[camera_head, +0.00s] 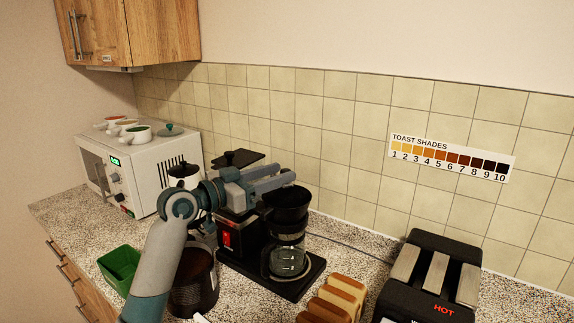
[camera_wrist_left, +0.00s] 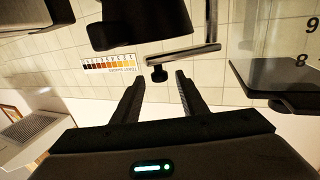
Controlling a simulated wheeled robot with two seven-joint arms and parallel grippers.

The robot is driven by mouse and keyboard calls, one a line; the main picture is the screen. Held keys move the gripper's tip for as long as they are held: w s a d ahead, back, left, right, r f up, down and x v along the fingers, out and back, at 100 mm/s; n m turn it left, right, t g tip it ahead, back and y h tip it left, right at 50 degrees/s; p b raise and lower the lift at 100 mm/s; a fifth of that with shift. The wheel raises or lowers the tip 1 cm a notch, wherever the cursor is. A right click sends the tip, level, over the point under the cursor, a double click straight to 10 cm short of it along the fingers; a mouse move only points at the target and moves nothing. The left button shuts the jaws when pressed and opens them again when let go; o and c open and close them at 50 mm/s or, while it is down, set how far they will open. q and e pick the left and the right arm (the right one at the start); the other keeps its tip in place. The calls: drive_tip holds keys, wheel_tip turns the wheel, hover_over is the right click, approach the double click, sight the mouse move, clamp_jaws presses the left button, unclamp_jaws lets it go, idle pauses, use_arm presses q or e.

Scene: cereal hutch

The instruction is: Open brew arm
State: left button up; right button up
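The black coffee maker (camera_head: 238,262) stands on the counter with a red switch on its front. Its round black brew basket (camera_head: 288,206) sits above a glass carafe (camera_head: 287,262). My left gripper (camera_head: 284,176) reaches across the top of the machine, its fingers just above and behind the basket. In the left wrist view the fingers (camera_wrist_left: 158,78) are spread, with a small dark knob (camera_wrist_left: 158,74) on a metal bar (camera_wrist_left: 183,55) at the gap between their tips. I cannot tell whether they touch it. My right gripper is not in view.
A black toaster (camera_head: 430,275) and bread slices (camera_head: 335,298) stand to the right. A dark canister (camera_head: 195,280) and a green bin (camera_head: 119,266) are at the left front. A white microwave (camera_head: 120,170) carries cups. The tiled wall is close behind.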

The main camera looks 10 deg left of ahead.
sight(287, 169)
use_arm(q)
drive_tip(key=shift+p+x, duration=0.4)
drive_tip(key=shift+x, duration=1.3)
clamp_jaws()
